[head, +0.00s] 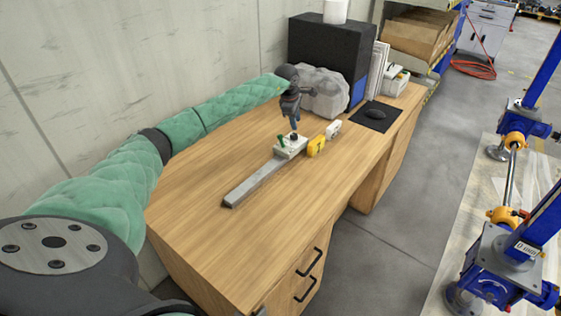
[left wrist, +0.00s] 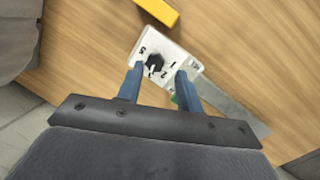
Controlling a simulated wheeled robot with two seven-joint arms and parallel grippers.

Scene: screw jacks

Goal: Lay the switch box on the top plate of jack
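The switch box (head: 291,146) is a small white box with a black rotary knob and a green part at its side. It lies on the wooden desk at the far end of a grey flat bar (head: 252,183); I cannot tell if it rests on the bar. My left gripper (head: 294,130) points down over the box. In the left wrist view its two blue fingers (left wrist: 160,70) are apart, with the numbered face and knob (left wrist: 154,60) showing just beyond and between the tips. Contact cannot be told. Blue jacks (head: 490,262) with orange collars stand at the right. My right gripper is out of view.
A yellow item (head: 316,146) and a small white item (head: 333,129) lie close right of the box. A wrapped lump (head: 322,92), a black case (head: 335,45) and a black pad (head: 376,116) are farther back. The desk's front (head: 240,240) is bare. Floor separates desk and jacks.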

